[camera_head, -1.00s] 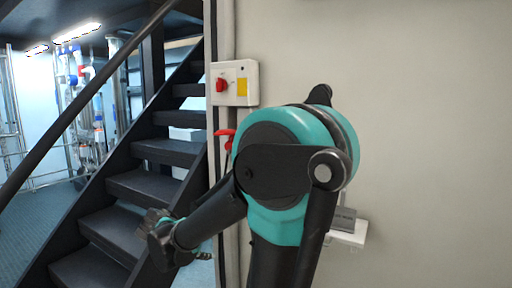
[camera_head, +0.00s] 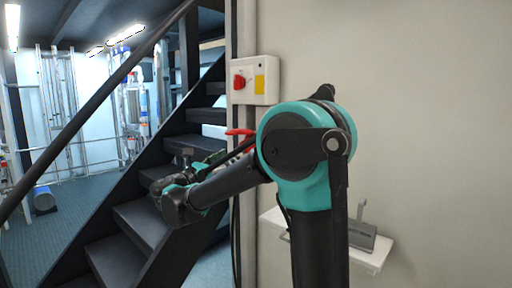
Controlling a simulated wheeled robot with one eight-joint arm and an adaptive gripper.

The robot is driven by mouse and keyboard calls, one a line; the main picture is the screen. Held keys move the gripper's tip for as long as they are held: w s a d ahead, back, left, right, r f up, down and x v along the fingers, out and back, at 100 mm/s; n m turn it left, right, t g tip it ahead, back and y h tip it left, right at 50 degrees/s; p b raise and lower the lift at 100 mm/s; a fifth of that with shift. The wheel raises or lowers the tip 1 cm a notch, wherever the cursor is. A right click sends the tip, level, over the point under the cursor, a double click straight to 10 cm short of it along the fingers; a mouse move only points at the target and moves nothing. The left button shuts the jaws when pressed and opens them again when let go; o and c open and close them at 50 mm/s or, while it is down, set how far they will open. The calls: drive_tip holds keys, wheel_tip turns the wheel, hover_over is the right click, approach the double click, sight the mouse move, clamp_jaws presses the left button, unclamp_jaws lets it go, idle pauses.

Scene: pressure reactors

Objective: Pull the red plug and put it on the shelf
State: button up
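The red plug (camera_head: 238,132) shows on the wall below a white switch box, left of my arm's large teal joint. Part of it and whatever it is fitted into are hidden behind my arm. A white shelf (camera_head: 373,258) is fixed to the wall at the lower right, partly hidden by my arm. My gripper (camera_head: 213,158) is small and dark in front of the stairs, beyond my teal and black wrist. It looks to be left of and a little below the plug, apart from it. Its fingers are too small and dark to tell open from shut.
The white switch box (camera_head: 261,91) has a red knob and a yellow label. A grey metal object (camera_head: 362,233) stands on the shelf's right part. Black stairs (camera_head: 141,222) with a slanted handrail (camera_head: 92,96) rise at the left. The wall at right is bare.

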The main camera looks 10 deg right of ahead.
drive_tip(key=shift+d, duration=0.1)
drive_tip(key=shift+x, duration=4.45)
clamp_jaws()
drive_tip(key=shift+v, duration=3)
